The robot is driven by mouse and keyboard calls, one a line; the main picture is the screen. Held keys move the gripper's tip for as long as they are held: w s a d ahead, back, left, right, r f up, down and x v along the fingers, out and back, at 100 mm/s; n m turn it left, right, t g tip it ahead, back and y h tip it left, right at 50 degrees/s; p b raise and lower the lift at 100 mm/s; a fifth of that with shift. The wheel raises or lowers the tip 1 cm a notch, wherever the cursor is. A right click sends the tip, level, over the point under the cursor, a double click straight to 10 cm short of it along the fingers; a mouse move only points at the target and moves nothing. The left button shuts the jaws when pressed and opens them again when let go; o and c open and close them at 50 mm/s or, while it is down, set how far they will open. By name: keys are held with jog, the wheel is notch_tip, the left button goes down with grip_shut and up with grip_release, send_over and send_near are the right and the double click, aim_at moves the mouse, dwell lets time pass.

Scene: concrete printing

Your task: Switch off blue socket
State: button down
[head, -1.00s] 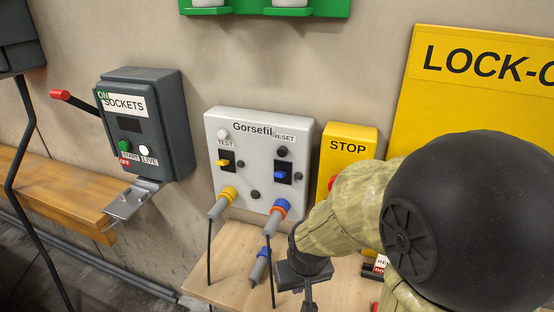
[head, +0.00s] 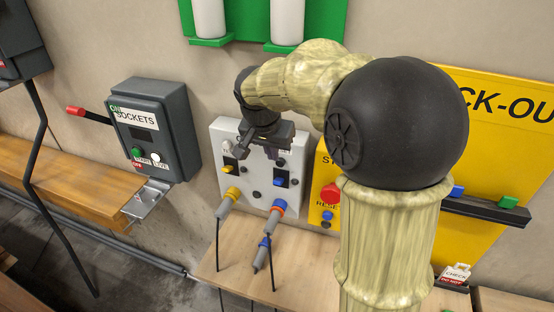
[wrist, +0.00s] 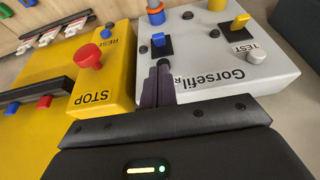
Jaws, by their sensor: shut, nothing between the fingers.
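The light grey Gorsefil socket box (head: 244,191) is on the wall in the head view. Its blue switch (head: 281,181), on a black plate, sits above the blue-ringed plug (head: 275,213) on the right half. The yellow switch (head: 229,170) is to its left. In the wrist view my gripper (wrist: 163,70) is shut and empty, its fingertips just short of the black plate, close to the blue switch (wrist: 158,39). Whether they touch the box is unclear. My gripper and wrist hide the upper part of the box in the head view.
The yellow STOP box (wrist: 103,67) with a red button (wrist: 89,55) stands close beside the socket box. A dark SOCKETS box (head: 152,129) with a red-ended lever is at left.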

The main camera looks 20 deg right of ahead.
aim_at(278, 179)
jog(key=shift+f, duration=0.15)
jog(key=p+x, duration=0.3)
jog(key=x, duration=0.7)
jog(key=shift+w+f+b, duration=0.1)
jog(key=shift+w+b, duration=0.05)
jog(key=shift+b, duration=0.15)
jog(key=shift+a+f+b, duration=0.15)
jog(key=shift+b, duration=0.4)
